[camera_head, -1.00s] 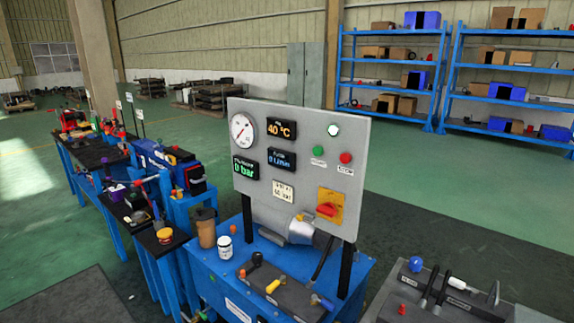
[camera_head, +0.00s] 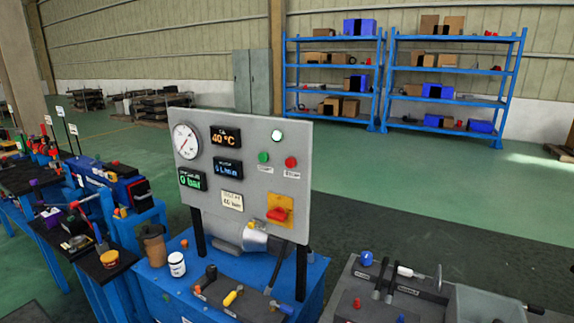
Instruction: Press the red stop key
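The red stop key (camera_head: 291,162) is a small round button at the upper right of a grey upright panel (camera_head: 225,135). A small label plate sits just below it. A green key (camera_head: 263,157) is to its left, and a lit white lamp (camera_head: 277,136) is above. A red rotary switch on a yellow plate (camera_head: 280,209) is lower on the panel. The panel also bears a round dial (camera_head: 187,141) and several small displays. My gripper is not in view.
The panel stands on black posts over a blue bench (camera_head: 182,246) with valves, a white jar (camera_head: 177,264) and a brown container (camera_head: 154,243). A grey bench (camera_head: 340,300) is at the lower right. Blue shelves (camera_head: 383,90) stand behind. Green floor beyond the panel is open.

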